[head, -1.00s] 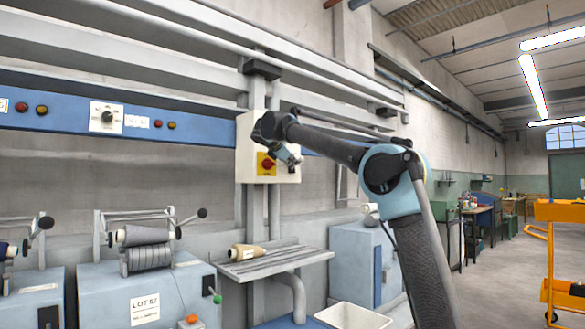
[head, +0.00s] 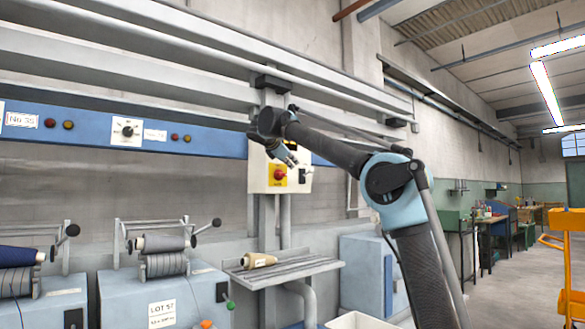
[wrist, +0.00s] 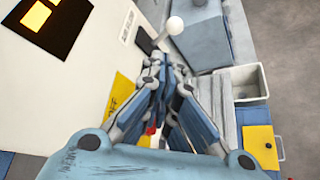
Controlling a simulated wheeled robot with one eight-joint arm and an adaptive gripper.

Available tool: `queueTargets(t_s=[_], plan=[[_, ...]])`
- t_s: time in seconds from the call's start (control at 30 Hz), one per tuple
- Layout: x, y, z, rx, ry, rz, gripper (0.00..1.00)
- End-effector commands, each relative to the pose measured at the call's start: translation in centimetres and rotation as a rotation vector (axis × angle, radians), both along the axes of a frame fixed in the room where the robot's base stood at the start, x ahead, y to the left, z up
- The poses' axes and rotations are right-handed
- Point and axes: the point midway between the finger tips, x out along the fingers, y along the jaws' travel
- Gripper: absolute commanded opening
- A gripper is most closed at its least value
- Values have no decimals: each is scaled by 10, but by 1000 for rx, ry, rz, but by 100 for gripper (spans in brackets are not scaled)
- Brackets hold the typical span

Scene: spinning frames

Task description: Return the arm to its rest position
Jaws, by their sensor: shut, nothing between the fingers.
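My gripper (head: 292,162) is at the end of my raised, bent arm, in front of the pale switch box (head: 258,182) on the wall post. In the head view it overlaps the box just above the red knob (head: 279,175) on its yellow plate. In the wrist view my gripper's fingers (wrist: 164,62) come together with nothing held. The white box face (wrist: 80,72) fills the left of that view, with part of a yellow plate beside the fingers. A bit of red shows between the finger links. I cannot tell whether the fingers touch the box.
A slatted shelf (head: 285,272) below carries a cone of yarn (head: 260,260). Winding machines with spools (head: 163,265) stand to the left. A white bin (wrist: 243,84) lies below. An orange cart (head: 567,255) stands at the right, beside open floor.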

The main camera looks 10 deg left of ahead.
Motion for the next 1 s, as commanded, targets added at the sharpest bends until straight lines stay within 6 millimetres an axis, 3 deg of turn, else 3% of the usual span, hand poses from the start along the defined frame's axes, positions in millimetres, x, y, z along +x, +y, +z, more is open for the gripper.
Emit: queueTargets(t_s=[0.27, 0.37, 0.47, 0.67, 1.0], plan=[[1, -3, -1, 2, 1, -4, 0], [1, -17, -6, 22, 10, -25, 0], [1, -47, -20, 72, 33, -73, 0], [-12, -132, -67, 224, 94, -224, 0], [-68, -264, -165, 497, 177, -502, 0]])
